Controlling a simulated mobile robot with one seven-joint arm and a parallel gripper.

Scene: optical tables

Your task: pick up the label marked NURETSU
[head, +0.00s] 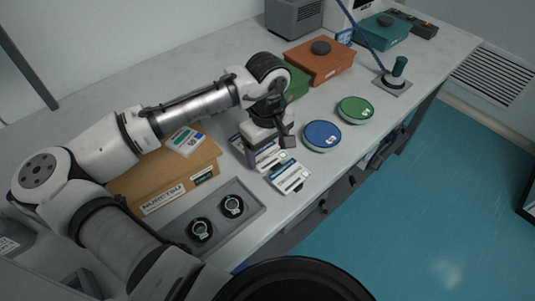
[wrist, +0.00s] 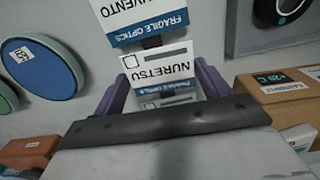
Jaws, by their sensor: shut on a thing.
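A white label printed NURETSU (wrist: 166,66), with a small tick box, sits between the two purple fingers of my gripper (wrist: 162,78) in the wrist view. The fingers are shut on its sides. In the head view my gripper (head: 266,146) is over the row of labels near the table's front edge, and it partly hides the held label. I cannot tell whether the label is clear of the table. Another label (wrist: 150,20), with a blue FRAGILE OPTICS band and a partly cut-off name, lies just beyond; a neighbouring label shows in the head view (head: 290,177).
A cardboard box (head: 160,183) marked NURETSU stands left of my gripper, behind a grey tray (head: 250,187) with two round black parts. A blue disc (head: 322,136) and green disc (head: 355,110) lie to the right. Orange (head: 320,65) and teal (head: 382,32) boxes stand farther back.

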